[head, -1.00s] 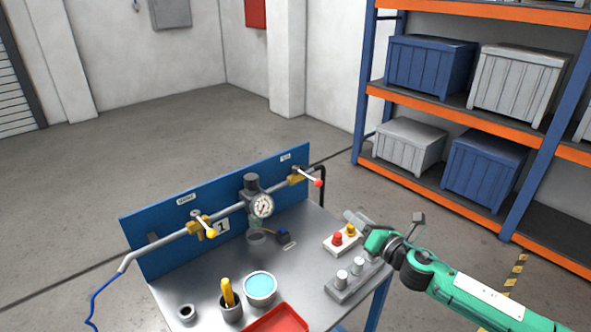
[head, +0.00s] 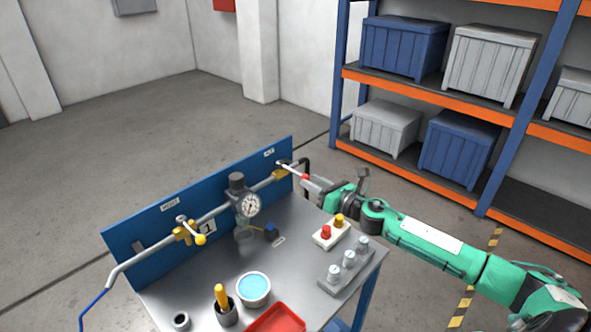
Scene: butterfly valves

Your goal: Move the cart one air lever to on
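The cart (head: 205,281) has a blue back panel (head: 122,256) numbered 1, with a grey pipe along it. A lever with a white handle and red tip (head: 305,178) sits on the right brass valve (head: 281,175). A lever with a yellow tip (head: 200,240) sits on the left brass valve (head: 181,235). The small labels above them are too blurred to read surely. My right gripper (head: 309,183) is at the red tip, close to or touching it. Whether its fingers are open or shut on it cannot be told. My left gripper is not in view.
A round gauge (head: 249,206) sits between the valves. On the cart top are a button box (head: 331,233), a block with grey knobs (head: 347,267), a bowl of blue liquid (head: 253,288), a cup (head: 226,312) and a red tray (head: 277,322). Shelving (head: 421,92) stands behind right.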

